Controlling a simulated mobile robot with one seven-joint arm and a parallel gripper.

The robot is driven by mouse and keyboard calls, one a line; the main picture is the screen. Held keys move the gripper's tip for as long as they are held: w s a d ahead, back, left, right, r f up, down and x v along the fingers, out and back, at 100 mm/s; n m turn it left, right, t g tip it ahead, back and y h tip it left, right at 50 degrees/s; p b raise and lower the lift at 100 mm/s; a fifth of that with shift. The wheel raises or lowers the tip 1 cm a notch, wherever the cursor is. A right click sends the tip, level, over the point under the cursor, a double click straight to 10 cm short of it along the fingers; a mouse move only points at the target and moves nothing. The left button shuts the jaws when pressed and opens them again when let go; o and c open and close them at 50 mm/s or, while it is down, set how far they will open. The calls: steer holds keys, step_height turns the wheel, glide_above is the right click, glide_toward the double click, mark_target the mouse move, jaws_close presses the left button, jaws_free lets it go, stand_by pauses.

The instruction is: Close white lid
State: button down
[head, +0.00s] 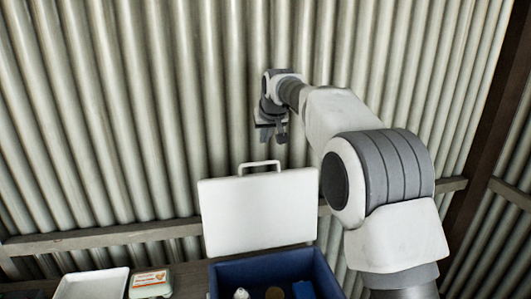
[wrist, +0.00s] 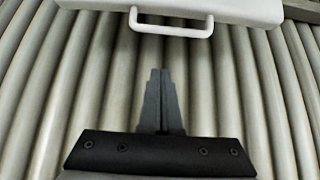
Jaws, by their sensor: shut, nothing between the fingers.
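The white lid (head: 258,212) stands raised and open at the back of a blue box (head: 262,270), with a white handle (head: 259,166) on its top edge. In the wrist view the lid's edge (wrist: 215,8) and its handle (wrist: 171,30) show at the top. My gripper (head: 271,135) is above the handle in the head view, close to the corrugated wall. In the wrist view my gripper (wrist: 161,75) is shut and empty, its fingertips pointing toward the handle with a gap between them.
The corrugated metal wall (head: 120,130) rises behind the lid, with a horizontal rail (head: 110,238) across it. A white tray (head: 92,286) and a small case with an orange label (head: 150,284) lie left of the box. Several small items are inside the box.

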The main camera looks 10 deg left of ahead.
steer(key=shift+w+a+f+p, duration=0.15)
steer(key=shift+w+f+p, duration=0.25)
steer(key=shift+f, duration=0.85)
steer(key=shift+w+a+f+p, duration=0.25)
steer(key=shift+f+p, duration=0.2)
steer(key=shift+f, duration=0.85)
steer(key=shift+w+a+f+p, duration=0.1)
steer(key=shift+w+f+p, duration=0.35)
steer(key=shift+f, duration=0.8)
steer(key=shift+s, duration=0.1)
steer(key=shift+f, duration=0.1)
